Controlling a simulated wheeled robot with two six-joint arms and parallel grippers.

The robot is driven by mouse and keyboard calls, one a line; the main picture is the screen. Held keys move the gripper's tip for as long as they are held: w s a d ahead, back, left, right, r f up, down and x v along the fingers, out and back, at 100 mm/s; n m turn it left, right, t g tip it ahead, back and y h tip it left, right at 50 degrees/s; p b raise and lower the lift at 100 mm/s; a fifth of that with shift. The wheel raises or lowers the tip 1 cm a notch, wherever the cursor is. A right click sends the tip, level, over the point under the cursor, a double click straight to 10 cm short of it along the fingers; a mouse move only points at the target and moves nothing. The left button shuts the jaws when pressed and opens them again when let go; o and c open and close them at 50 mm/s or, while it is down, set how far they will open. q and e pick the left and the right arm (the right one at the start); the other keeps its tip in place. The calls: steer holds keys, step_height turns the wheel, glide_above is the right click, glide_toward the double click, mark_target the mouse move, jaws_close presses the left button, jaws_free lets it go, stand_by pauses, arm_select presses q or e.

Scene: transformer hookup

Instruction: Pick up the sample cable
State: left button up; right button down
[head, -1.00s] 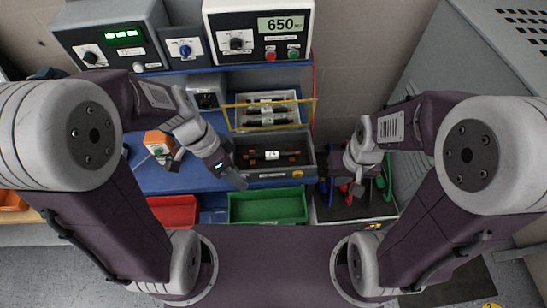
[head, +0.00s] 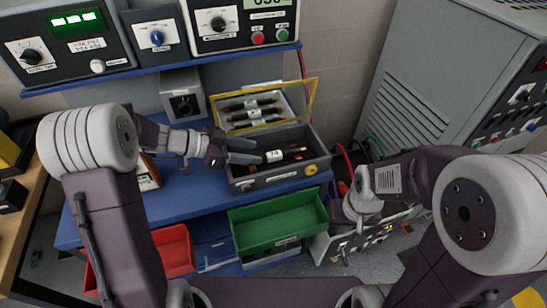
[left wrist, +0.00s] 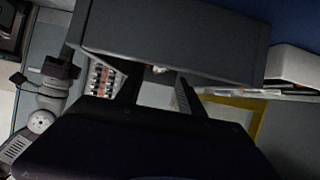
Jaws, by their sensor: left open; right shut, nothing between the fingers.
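The cable that seems to be the sample, a short dark piece with copper-coloured ends and a white label (head: 274,156), lies in an open grey box (head: 262,181) on the blue bench. My left gripper (head: 257,151) reaches in from the left over the box, its open fingers pointing at the labelled piece. In the left wrist view its two dark fingers (left wrist: 158,95) are apart with nothing seen held between them; the cable is not clear there. My right gripper (head: 343,248) is shut and empty, low at the right beyond the green bin, partly hidden by its wrist.
Behind the box, a tray (head: 238,105) with several similar cables has a raised yellow-framed cover (head: 312,98). Green (head: 280,224) and red (head: 172,250) bins stand in front. Instruments sit on the shelf above. A grey cabinet (head: 425,95) stands right.

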mark_target(272, 154)
arm_select(q)
steer(key=x, duration=0.6)
steer(key=shift+w+d+f+p, duration=0.15)
steer(key=shift+d+p, duration=0.2)
steer(key=shift+p, duration=0.05)
jaws_close()
